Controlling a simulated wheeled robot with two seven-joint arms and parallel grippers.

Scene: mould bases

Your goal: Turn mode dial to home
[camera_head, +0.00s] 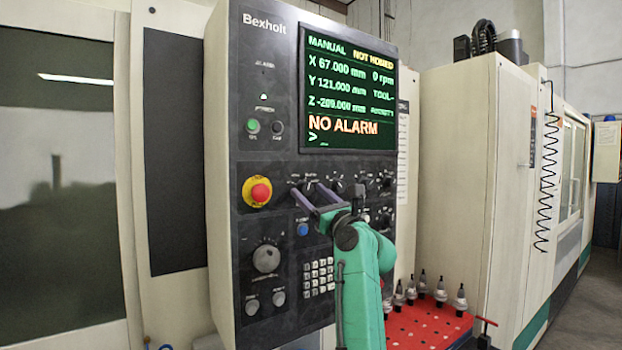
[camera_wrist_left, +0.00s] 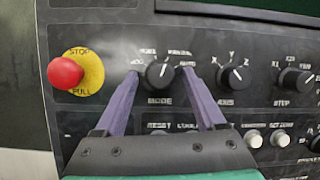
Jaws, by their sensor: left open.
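The mode dial (camera_wrist_left: 160,75) is a round black knob with a white pointer mark, above the word MODE in the left wrist view. Its mark points up and slightly right; the small labels around it are too blurred to read surely. My left gripper (camera_wrist_left: 160,73) is open, with one purple finger on each side of the dial and a gap to each side. In the head view my left gripper (camera_head: 304,188) reaches the panel and partly hides the dial. I cannot tell how deep the fingertips are. My right gripper is not in view.
The screen (camera_head: 348,90) reads MANUAL, NOT HOMED and NO ALARM. A red stop button (camera_wrist_left: 66,73) on a yellow ring sits left of the dial. The axis dial (camera_wrist_left: 234,77) and step dial (camera_wrist_left: 295,82) are to its right. A red tray (camera_head: 430,325) with tool holders stands below.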

